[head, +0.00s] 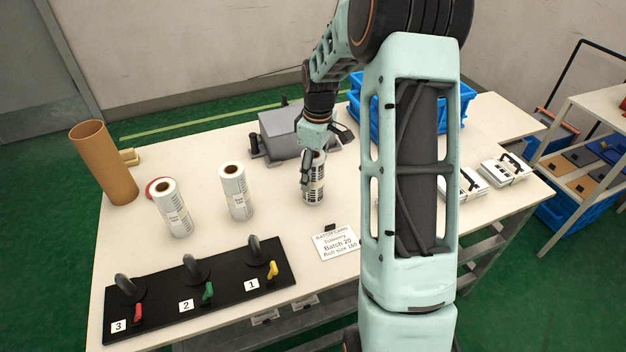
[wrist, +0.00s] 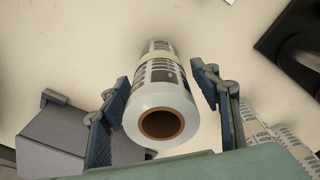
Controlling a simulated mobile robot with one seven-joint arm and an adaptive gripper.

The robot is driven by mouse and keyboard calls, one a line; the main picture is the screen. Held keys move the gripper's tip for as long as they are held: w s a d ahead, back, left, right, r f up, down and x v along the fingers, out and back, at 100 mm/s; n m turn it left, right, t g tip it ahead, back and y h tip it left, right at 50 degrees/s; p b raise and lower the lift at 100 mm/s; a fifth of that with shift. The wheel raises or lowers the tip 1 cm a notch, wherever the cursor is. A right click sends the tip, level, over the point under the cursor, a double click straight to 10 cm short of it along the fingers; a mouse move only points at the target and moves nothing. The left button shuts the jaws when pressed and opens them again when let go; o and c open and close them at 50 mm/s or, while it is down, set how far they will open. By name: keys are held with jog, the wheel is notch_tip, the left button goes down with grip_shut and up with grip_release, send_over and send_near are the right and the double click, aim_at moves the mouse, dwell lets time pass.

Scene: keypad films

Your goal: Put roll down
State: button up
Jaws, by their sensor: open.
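A printed white film roll (head: 314,188) with a brown core stands upright on the table, and it also shows in the wrist view (wrist: 162,98). My gripper (head: 312,168) is above and around its upper part. In the wrist view my gripper (wrist: 160,80) is open, with one finger on each side of the roll and gaps visible between. Two similar rolls stand to the left, one at the centre left (head: 236,192) and one farther left (head: 173,210). The roll's far side is hidden by my gripper.
A black board (head: 200,290) with three hooks and coloured handles lies at the front. A batch card (head: 335,243) lies right of it. A grey machine (head: 285,135) and blue crate (head: 355,92) stand behind. A brown tube (head: 103,165) stands at left. Table between is clear.

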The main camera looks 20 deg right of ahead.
notch_tip(320, 180, up, 8)
jog(key=shift+s+d+p, duration=0.15)
jog(key=shift+d+p, duration=0.05)
jog(key=shift+p, duration=0.2)
jog(key=shift+r, duration=0.1)
